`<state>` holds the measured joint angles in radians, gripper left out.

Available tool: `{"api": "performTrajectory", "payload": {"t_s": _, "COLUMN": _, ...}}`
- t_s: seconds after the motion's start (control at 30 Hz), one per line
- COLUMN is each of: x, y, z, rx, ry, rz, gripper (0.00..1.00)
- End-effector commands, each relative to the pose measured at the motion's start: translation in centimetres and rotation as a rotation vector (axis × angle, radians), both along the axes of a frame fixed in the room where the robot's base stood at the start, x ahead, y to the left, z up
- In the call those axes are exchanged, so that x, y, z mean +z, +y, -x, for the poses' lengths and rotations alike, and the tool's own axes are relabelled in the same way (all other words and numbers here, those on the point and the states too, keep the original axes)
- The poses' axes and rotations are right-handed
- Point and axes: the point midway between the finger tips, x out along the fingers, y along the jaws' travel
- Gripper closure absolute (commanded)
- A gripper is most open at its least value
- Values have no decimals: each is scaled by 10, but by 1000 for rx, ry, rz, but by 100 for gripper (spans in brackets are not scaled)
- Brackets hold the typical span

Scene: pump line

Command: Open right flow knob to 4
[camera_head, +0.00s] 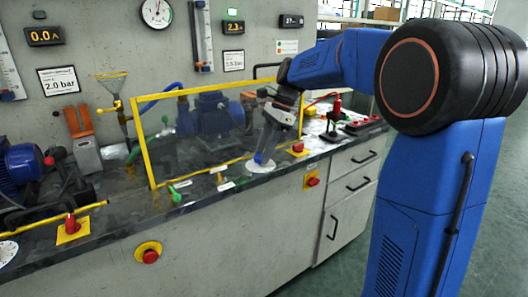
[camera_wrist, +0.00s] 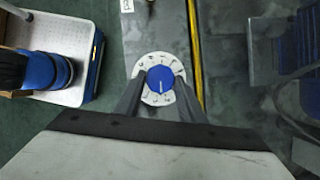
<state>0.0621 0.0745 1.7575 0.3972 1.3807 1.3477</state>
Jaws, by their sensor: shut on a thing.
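The right flow knob (camera_wrist: 160,77) is a round blue knob on a white numbered dial (camera_wrist: 146,62). It sits at the middle of the wrist view, with a pale mark on its cap running toward the lower edge. The dial's digits are too small to read. My gripper (camera_wrist: 160,88) has one dark finger on each side of the knob and is shut on it. In the head view my gripper (camera_head: 264,156) points down onto the knob, and the white dial (camera_head: 258,168) shows on the bench top. The fingers mostly hide the knob there.
A yellow-framed clear guard (camera_head: 148,150) stands behind the knob, with a blue pump (camera_head: 213,115) behind it. Another white dial (camera_head: 7,253) is at far left.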

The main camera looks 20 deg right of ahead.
Motion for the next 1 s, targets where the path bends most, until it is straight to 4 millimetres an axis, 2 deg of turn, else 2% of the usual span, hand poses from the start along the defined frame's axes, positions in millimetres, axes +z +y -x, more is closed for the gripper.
{"api": "performTrajectory", "payload": {"t_s": 0.4, "x": 1, "y": 0, "z": -3, "rx": 205, "ry": -2, "rz": 1, "gripper": 86}}
{"api": "performTrajectory", "payload": {"t_s": 0.97, "x": 1, "y": 0, "z": -3, "rx": 238, "ry": -3, "rz": 1, "gripper": 86}}
{"api": "performTrajectory", "payload": {"t_s": 1.0, "x": 1, "y": 0, "z": -3, "rx": 238, "ry": -3, "rz": 1, "gripper": 62}}
